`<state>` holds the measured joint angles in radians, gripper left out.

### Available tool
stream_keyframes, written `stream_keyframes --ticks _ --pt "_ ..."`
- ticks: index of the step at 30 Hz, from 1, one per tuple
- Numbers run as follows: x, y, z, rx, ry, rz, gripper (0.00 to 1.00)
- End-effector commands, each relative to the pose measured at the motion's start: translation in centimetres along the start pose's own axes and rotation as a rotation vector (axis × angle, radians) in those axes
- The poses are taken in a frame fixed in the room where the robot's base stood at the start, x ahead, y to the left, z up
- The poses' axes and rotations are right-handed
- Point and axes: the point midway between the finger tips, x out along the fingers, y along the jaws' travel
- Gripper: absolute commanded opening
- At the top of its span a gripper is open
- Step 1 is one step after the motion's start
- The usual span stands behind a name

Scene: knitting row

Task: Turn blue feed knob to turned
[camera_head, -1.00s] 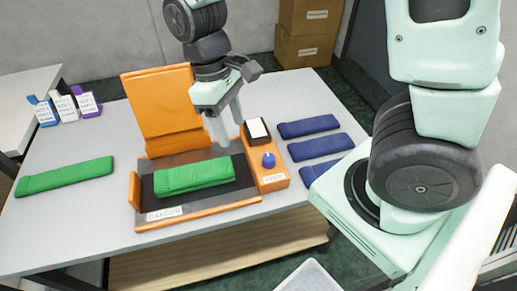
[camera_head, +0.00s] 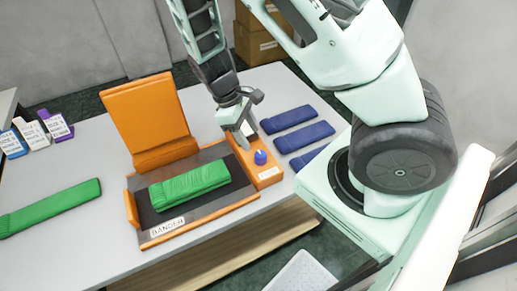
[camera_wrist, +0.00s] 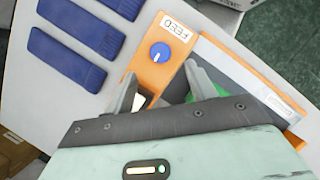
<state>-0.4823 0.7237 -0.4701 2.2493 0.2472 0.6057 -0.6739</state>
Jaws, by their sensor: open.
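The blue feed knob (camera_head: 260,157) sits on the orange panel (camera_head: 268,174) at the right side of the bander. In the wrist view the knob (camera_wrist: 160,53) is round with a white pointer mark, beside a FEED label (camera_wrist: 179,28). My gripper (camera_head: 243,143) is above the panel, just behind and left of the knob in the head view. In the wrist view my gripper (camera_wrist: 163,75) has its two fingers apart, with the knob beyond the tips and nothing between them. I cannot tell how high the tips are above the panel.
The bander (camera_head: 167,228) holds a folded green knit (camera_head: 190,186), its orange lid (camera_head: 150,120) raised behind. Another green knit (camera_head: 50,207) lies left. Several blue knits (camera_head: 288,119) lie right of the panel. Labelled bottles (camera_head: 33,133) stand far left.

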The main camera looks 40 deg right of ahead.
Motion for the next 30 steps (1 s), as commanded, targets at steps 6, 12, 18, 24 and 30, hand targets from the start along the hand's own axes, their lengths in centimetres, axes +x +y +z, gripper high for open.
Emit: stream_keyframes --ticks 6,12,18,24,30 --pt "4.3 0.0 0.2 0.003 -0.006 -0.002 0.56" --pt "6.7 0.0 0.1 0.002 -0.002 -0.001 0.56" --pt "7.5 0.0 0.0 0.001 0.0 0.0 0.56" --pt "7.5 0.0 0.0 0.001 0.001 0.0 0.56" --pt "7.5 0.0 0.0 0.001 0.0 0.0 0.11"
